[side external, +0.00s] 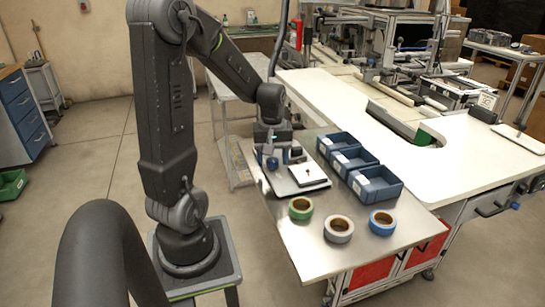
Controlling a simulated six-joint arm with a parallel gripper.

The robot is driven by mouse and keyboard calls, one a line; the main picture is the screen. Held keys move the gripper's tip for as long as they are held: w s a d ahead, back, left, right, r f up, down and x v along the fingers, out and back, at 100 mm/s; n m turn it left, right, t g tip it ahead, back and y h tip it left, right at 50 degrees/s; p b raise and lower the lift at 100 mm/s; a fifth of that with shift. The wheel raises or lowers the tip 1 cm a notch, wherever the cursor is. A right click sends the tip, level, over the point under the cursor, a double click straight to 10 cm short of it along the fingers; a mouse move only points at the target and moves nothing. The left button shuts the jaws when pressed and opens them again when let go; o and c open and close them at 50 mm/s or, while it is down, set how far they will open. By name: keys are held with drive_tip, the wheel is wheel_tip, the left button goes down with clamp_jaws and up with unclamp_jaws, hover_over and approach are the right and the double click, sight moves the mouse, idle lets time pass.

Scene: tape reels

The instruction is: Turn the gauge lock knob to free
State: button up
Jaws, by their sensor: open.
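A flat white plate (290,183) lies on the steel table, with a small white square bearing a small red and dark part (308,171) on top. This may be the gauge with its lock knob, but it is too small to tell which way any knob points. My gripper (284,158) is open at the back left of the plate, close above or beside it. The arm and gripper body hide part of that area, and I cannot tell whether the fingers touch anything.
Green (300,208), white (339,229) and blue (382,222) tape reels lie along the front of the steel table (300,250). Blue bins (376,184) stand in a row right of the plate. A white worktop (430,160) lies behind them.

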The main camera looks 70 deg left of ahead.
sight(273, 160)
wheel_tip(273, 160, up, 14)
idle(0.6)
drive_tip(key=shift+d+f, duration=0.1)
drive_tip(key=s+d+m+t, duration=0.2)
drive_tip(key=d+m, duration=0.5)
drive_tip(key=d, duration=0.4)
drive_tip(key=s+d+f+m+t, duration=0.1)
drive_tip(key=s+d+m+t, duration=0.1)
drive_tip(key=d+m, duration=0.6)
drive_tip(key=d+t, duration=0.1)
drive_tip(key=d, duration=0.2)
drive_tip(key=shift+s+d+t, duration=0.15)
drive_tip(key=shift+t, duration=0.15)
